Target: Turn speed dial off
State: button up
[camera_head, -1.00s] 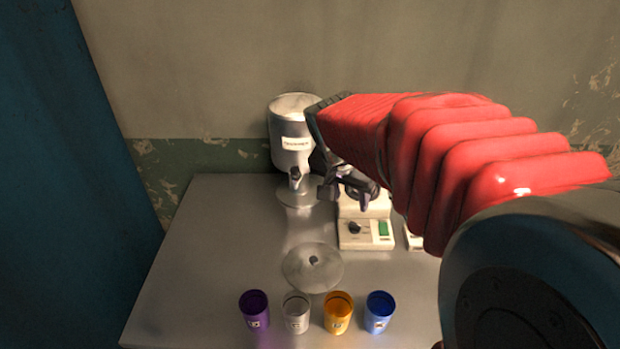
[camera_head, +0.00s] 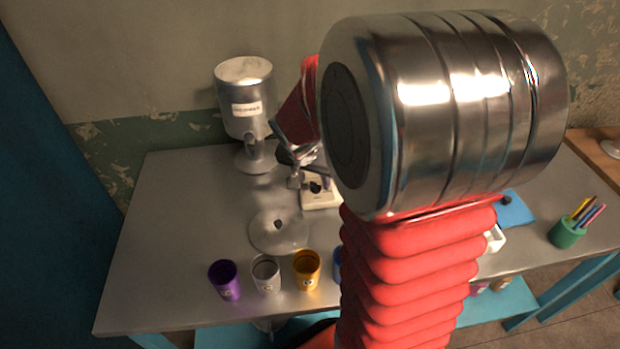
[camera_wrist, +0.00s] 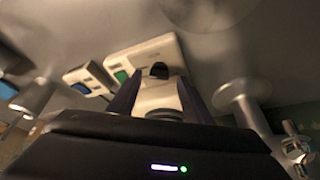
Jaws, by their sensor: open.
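The cream device (camera_head: 322,200) stands on the grey table, partly hidden by my arm in the head view. Its black speed dial (camera_head: 315,187) shows on the front. In the wrist view the dial (camera_wrist: 159,70) lies on the device's pale panel (camera_wrist: 145,55), next to a green switch (camera_wrist: 121,76). My gripper (camera_head: 304,181) is open over the device in the head view. In the wrist view the open fingers (camera_wrist: 160,80) stand either side of the dial's line, with the dial near the tips. I cannot tell whether they touch it. The dial's setting is not readable.
A steel dispenser (camera_head: 244,105) stands behind on the left. A round metal stand (camera_head: 278,231) is in front. Purple (camera_head: 224,281), grey (camera_head: 265,274) and orange (camera_head: 306,270) cups line the front edge; a blue cup is mostly hidden. A green pen cup (camera_head: 566,233) is at the right.

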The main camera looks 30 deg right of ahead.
jog(key=shift+x, duration=0.8)
jog(key=shift+a, duration=0.1)
jog(key=c, duration=1.1)
